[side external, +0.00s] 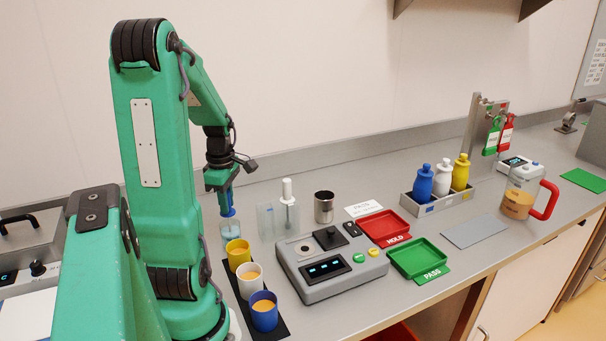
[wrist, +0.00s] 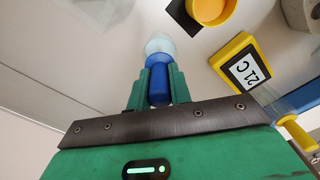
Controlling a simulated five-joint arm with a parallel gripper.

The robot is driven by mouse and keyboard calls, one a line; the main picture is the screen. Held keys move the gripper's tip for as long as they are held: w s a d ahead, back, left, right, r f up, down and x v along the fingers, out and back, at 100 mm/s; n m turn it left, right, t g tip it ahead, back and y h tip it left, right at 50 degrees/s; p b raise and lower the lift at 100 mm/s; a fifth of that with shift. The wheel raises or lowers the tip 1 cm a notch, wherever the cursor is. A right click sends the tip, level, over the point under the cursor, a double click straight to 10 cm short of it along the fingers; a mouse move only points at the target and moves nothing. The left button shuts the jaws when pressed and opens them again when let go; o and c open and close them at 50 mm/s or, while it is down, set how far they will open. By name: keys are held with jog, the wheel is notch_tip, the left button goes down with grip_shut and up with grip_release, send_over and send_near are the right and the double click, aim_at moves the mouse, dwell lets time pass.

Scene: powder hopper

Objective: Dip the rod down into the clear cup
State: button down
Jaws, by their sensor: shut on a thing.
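My gripper (side external: 229,201) is shut on the blue handle of the rod (wrist: 158,80) and points downward. In the side view the blue part of the rod (side external: 230,211) shows just below the fingers, above the clear cup (side external: 230,230). The clear cup is small, see-through and bluish, standing behind the yellow cup. In the wrist view the pale round clear cup (wrist: 160,45) shows just past the end of the blue handle. The rod's lower part is hard to make out, so I cannot tell how deep its tip is.
A yellow cup (side external: 238,254), a white cup (side external: 250,281) and a blue cup (side external: 264,311) stand in a row on a black strip. A clear stand with a white-handled tool (side external: 287,205), a metal cup (side external: 324,207) and a grey device (side external: 330,270) are to the right.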

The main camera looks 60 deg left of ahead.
dwell(0.3)
jog(key=shift+r, duration=4.45)
